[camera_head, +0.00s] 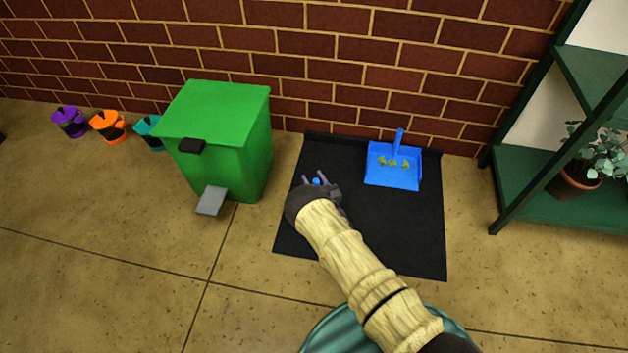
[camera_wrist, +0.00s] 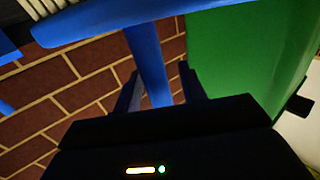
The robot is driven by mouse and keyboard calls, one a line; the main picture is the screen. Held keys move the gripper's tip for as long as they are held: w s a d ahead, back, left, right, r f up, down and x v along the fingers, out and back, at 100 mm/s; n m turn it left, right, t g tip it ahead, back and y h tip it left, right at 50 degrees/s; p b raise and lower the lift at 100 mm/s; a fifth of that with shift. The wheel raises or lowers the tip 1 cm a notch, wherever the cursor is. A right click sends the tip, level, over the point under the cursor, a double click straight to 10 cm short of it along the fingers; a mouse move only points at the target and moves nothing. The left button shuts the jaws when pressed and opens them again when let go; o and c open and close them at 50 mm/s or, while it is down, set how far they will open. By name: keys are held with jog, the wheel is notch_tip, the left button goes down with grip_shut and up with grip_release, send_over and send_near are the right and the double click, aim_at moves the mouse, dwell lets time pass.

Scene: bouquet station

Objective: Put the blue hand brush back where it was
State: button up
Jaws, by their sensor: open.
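The blue hand brush is mostly hidden by my gripper (camera_head: 314,178) in the head view; only a small blue bit (camera_head: 317,182) shows between the fingers. In the wrist view the brush's blue handle (camera_wrist: 148,62) runs between the two dark fingers of my gripper (camera_wrist: 160,88), and its head with cream bristles (camera_wrist: 95,20) lies beyond at the top. The jaws are open around the handle. My gripper is over the left part of the black mat (camera_head: 390,235). I cannot tell whether the brush touches the mat.
A blue dustpan (camera_head: 393,177) with yellow-green bits lies on the mat at right, its handle toward the brick wall (camera_head: 330,45). A green pedal bin (camera_head: 225,150) stands left of the mat. A green shelf (camera_head: 520,170) with a potted plant (camera_head: 573,185) stands at right.

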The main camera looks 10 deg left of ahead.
jog(key=shift+r, duration=0.1)
jog(key=shift+s+r, duration=0.1)
jog(key=p+v, duration=0.6)
jog(key=v, duration=0.6)
jog(key=shift+p, duration=0.35)
